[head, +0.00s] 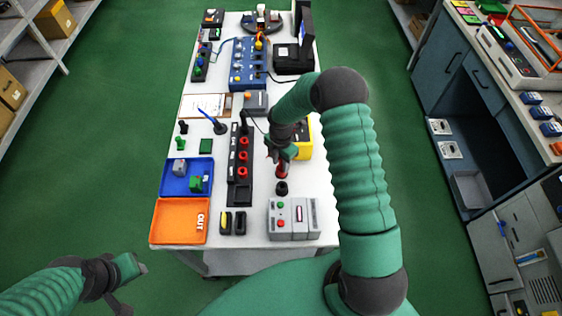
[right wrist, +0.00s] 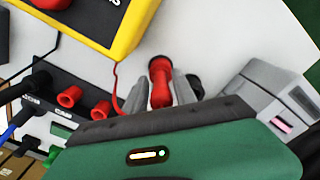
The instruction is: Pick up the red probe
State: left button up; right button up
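The red probe (head: 282,172) is on the white table, just in front of the yellow-edged meter (head: 304,140). My right gripper (head: 282,156) is low over it and hides part of it in the head view. In the right wrist view the red probe (right wrist: 160,88) lies between the two grey fingers (right wrist: 160,92). The fingers look spread on either side of it, with narrow gaps; contact is hard to tell. My left gripper (head: 132,284) is open and empty, off the table's front left corner.
A black block with red sockets (head: 240,155) stands left of the probe. A black round piece (head: 281,188) and a grey button box (head: 292,219) are in front. Blue (head: 166,192) and orange trays (head: 180,220) are at left. A thin red cable (right wrist: 116,78) runs beside the fingers.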

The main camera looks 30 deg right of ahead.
jog(key=c, duration=0.5)
grip_shut()
jog(key=shift+d, duration=0.1)
